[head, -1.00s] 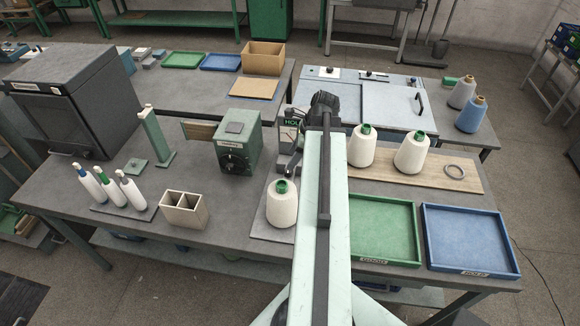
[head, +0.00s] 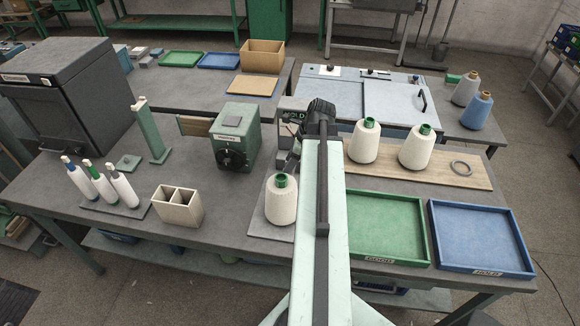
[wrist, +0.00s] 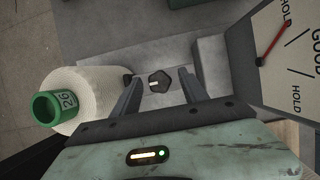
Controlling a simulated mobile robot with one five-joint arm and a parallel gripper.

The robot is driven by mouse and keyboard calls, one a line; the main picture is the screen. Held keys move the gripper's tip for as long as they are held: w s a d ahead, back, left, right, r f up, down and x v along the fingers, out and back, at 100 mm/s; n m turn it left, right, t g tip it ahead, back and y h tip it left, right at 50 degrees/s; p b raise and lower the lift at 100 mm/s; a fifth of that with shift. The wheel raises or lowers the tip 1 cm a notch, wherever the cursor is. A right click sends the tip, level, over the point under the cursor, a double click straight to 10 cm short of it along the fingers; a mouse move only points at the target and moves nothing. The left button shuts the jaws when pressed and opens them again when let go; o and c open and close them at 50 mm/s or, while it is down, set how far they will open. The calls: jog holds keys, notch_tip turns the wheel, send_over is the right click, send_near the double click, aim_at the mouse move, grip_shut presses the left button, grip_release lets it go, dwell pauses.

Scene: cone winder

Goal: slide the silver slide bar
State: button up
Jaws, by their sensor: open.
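My gripper (wrist: 158,79) is open in the wrist view, its two dark fingers apart. A dark hexagonal knob (wrist: 159,83) with a white mark shows between the fingertips, on a grey surface; I cannot tell whether they touch. A light grey block (wrist: 211,63) is just right of the right finger. I cannot tell for certain which part is the silver slide bar. In the head view my arm hides much of the gauge stand (head: 294,114) and what is below it.
A white cone (head: 281,203) stands close left of my gripper; it also shows in the wrist view (wrist: 90,96). A dial with a red needle is at right (wrist: 290,60). Two cones stand on a wooden board (head: 470,180), with a green tray (head: 425,228) and blue tray (head: 520,235) in front.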

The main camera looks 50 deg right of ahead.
jog(key=shift+r, duration=0.1)
grip_shut()
dwell(1.2)
